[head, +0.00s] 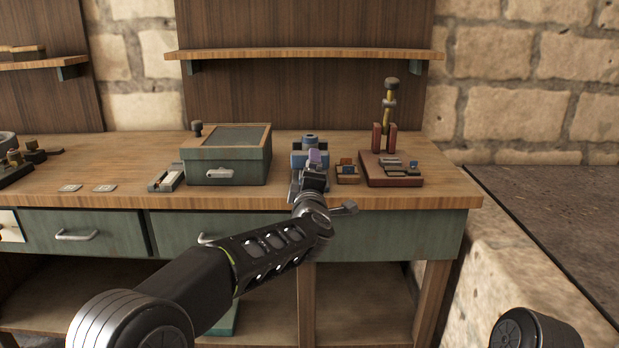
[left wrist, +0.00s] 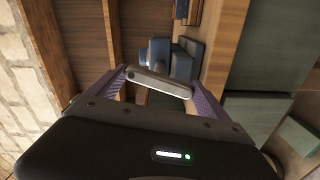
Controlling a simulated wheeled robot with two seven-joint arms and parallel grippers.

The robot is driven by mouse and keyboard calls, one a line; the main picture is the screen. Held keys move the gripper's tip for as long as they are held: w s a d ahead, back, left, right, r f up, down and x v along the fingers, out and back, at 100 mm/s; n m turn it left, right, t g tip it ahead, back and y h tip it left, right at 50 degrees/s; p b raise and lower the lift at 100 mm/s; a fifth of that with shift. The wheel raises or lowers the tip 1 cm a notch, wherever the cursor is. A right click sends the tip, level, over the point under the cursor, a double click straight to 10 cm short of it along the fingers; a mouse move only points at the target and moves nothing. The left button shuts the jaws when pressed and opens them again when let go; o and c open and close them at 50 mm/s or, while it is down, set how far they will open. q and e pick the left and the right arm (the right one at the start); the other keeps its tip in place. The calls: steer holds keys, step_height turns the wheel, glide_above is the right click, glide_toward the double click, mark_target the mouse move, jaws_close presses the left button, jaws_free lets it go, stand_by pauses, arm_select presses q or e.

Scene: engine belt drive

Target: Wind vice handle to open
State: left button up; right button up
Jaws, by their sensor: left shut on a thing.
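The blue vice (head: 297,158) stands at the front edge of the wooden workbench, right of the green box. It also shows in the left wrist view (left wrist: 157,52), beyond the fingers. My left gripper (head: 316,160) reaches in front of the vice and covers part of it. In the left wrist view its purple fingers (left wrist: 158,86) are shut on the grey metal vice handle (left wrist: 158,80), which lies across between the fingertips, slightly tilted. In the head view the handle is hidden behind my gripper. My right gripper is not in view.
The workbench (head: 270,198) carries a green box (head: 225,163) left of the vice. A small wooden holder (head: 347,174) and a stand with a brass and dark post (head: 388,115) are at right. A wooden shelf (head: 310,55) hangs above. Drawers are below.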

arm_select(q)
steer(key=shift+d+r, duration=0.1)
steer(key=shift+r, duration=0.1)
stand_by(0.6)
steer(key=o, duration=1.1)
steer(key=shift+f, duration=0.15)
steer(key=s, duration=0.7)
steer(key=shift+s, duration=0.35)
